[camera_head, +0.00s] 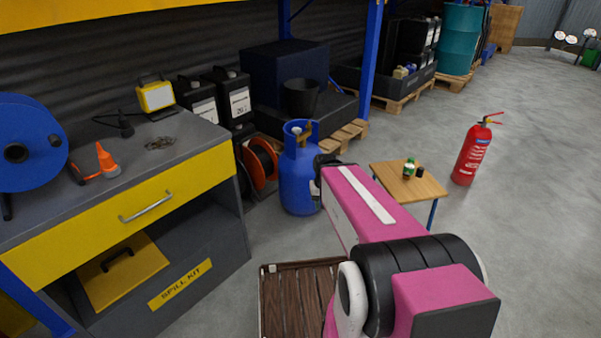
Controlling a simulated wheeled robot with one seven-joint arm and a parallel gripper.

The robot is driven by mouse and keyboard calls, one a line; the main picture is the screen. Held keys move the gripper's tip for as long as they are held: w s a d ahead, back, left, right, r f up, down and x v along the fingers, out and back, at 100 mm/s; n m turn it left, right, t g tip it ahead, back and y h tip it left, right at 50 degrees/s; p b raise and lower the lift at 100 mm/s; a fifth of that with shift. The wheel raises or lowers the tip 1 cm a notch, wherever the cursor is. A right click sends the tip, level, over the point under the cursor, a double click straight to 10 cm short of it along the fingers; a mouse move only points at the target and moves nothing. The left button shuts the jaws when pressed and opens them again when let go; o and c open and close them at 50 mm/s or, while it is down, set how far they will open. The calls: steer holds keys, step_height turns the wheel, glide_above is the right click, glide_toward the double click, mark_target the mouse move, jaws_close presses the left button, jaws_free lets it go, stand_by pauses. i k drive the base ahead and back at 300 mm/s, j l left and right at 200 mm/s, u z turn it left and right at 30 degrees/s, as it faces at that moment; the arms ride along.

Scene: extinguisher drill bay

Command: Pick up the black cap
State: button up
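A small black cylinder (420,172), which looks like the black cap, sits on a small wooden-topped table (427,190) right of the middle. A small green bottle (409,169) with a pale label stands upright just left of it. My pink arm reaches up from the bottom right, and its far end is in front of the blue gas cylinder. My gripper cannot be made out; the table top shows no gripper on or above it.
A blue gas cylinder (297,178) stands left of the small table, a red fire extinguisher (473,152) right of it. A wooden slatted pallet (288,300) lies low in front. A grey and yellow workbench (130,205) fills the left. Open concrete floor lies at right.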

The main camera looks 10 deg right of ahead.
mark_target(419, 170)
steer(key=l+z, duration=0.1)
steer(key=l, duration=0.3)
steer(key=i+l, duration=0.15)
steer(key=l, duration=0.25)
steer(key=i+l+z, duration=0.15)
steer(key=l, duration=0.25)
steer(key=l+z, duration=0.1)
steer(key=l, duration=0.3)
steer(key=i+l+z, duration=0.1)
steer(key=l, duration=0.3)
steer(key=i, duration=0.1)
